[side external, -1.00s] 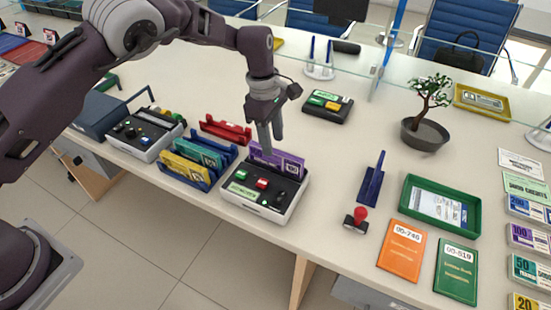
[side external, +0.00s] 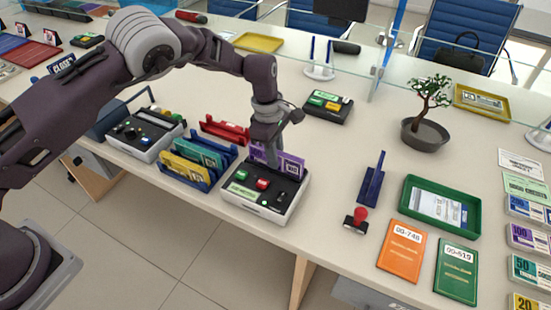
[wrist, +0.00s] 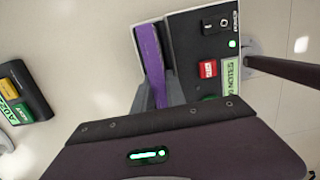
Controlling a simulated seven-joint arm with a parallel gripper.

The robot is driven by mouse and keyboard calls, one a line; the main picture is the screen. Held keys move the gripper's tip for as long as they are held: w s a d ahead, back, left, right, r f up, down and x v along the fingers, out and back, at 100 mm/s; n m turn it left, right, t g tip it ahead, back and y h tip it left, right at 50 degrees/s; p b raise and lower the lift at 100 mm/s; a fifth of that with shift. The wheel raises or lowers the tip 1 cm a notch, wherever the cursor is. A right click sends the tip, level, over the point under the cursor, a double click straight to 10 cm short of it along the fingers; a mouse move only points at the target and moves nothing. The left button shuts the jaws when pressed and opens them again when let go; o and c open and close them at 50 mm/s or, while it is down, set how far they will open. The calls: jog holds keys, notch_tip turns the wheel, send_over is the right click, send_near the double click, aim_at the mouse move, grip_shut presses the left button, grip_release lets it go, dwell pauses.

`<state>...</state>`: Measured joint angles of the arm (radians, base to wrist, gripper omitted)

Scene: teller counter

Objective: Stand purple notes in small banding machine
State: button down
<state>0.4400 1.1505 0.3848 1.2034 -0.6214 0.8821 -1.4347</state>
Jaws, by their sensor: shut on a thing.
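The purple notes (side external: 291,166) stand upright in the slot at the back of the small banding machine (side external: 284,206). The machine is a white box with a black top, green and red buttons and a green label. My gripper (side external: 273,162) points down and is shut on the notes, hiding part of their face. In the wrist view the purple notes (wrist: 151,52) show edge-on along the side of the machine (wrist: 200,52), with a grey finger against them. How deep the notes sit in the slot is hidden.
A blue rack (side external: 187,180) with yellow and teal notes stands close left of the machine. Behind it is a red holder (side external: 226,131), and another machine (side external: 140,138) is further left. A blue stand (side external: 371,186) and a red-handled stamp (side external: 357,220) are to the right.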

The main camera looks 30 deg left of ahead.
notch_tip(320, 180, up, 9)
jog(key=shift+f, duration=0.2)
jog(key=shift+w+a+r, duration=0.25)
jog(key=shift+a+r, duration=0.05)
jog(key=shift+a, duration=0.2)
jog(key=shift+w+a+r, duration=0.2)
jog(key=shift+a+r, duration=0.1)
jog(key=shift+a, duration=0.2)
jog(key=w+a+f, duration=0.1)
jog(key=w+a, duration=0.1)
jog(key=a, duration=0.9)
jog(key=w+a+f, duration=0.1)
jog(key=w+a, duration=0.1)
jog(key=a, duration=0.8)
jog(key=shift+s+a+f, duration=0.8)
jog(key=shift+a+f, duration=0.1)
jog(key=shift+a, duration=2.45)
jog(key=shift+s+a+f, duration=0.85)
jog(key=shift+a+f, duration=0.1)
jog(key=shift+a, duration=2.35)
jog(key=shift+s+a+f, duration=0.8)
jog(key=shift+a+f, duration=0.1)
jog(key=shift+a, duration=2.45)
jog(key=shift+f, duration=0.1)
